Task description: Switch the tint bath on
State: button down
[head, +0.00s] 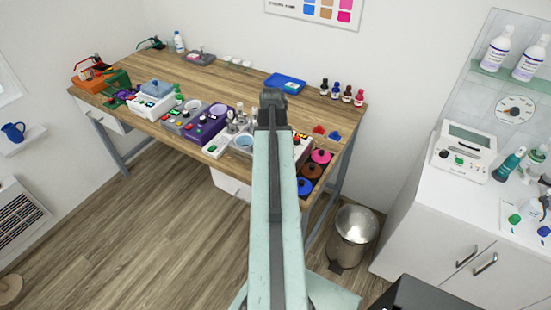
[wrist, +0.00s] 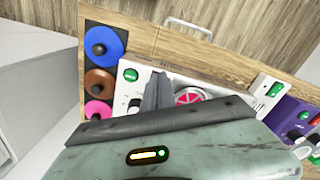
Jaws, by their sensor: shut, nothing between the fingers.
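What looks like the tint bath stands at the right front end of the bench, with pink (head: 320,156), brown (head: 312,171) and blue (head: 304,186) round lids. In the wrist view its blue lid (wrist: 104,42), brown lid (wrist: 99,82) and pink lid (wrist: 97,109) are at the left. A white panel adjoins them, with a green switch (wrist: 130,75) and a dark knob (wrist: 135,103). I cannot tell the switch's position. My gripper (wrist: 156,84) is shut and empty, over the white panel just right of the switch; contact is unclear. In the head view my gripper (head: 272,98) and arm hide part of the units.
Right of my gripper in the wrist view are a pink wheel-like part (wrist: 187,97), another green switch (wrist: 273,88) and a purple unit (wrist: 297,118). Bottles (head: 341,92) and a blue tray (head: 286,83) stand behind. A metal bin (head: 353,236) is on the floor.

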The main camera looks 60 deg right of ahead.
jog(key=shift+f+b, duration=0.95)
dwell(0.4)
jog(key=shift+r, duration=0.1)
notch_tip(320, 180, up, 7)
jog(key=p, duration=0.7)
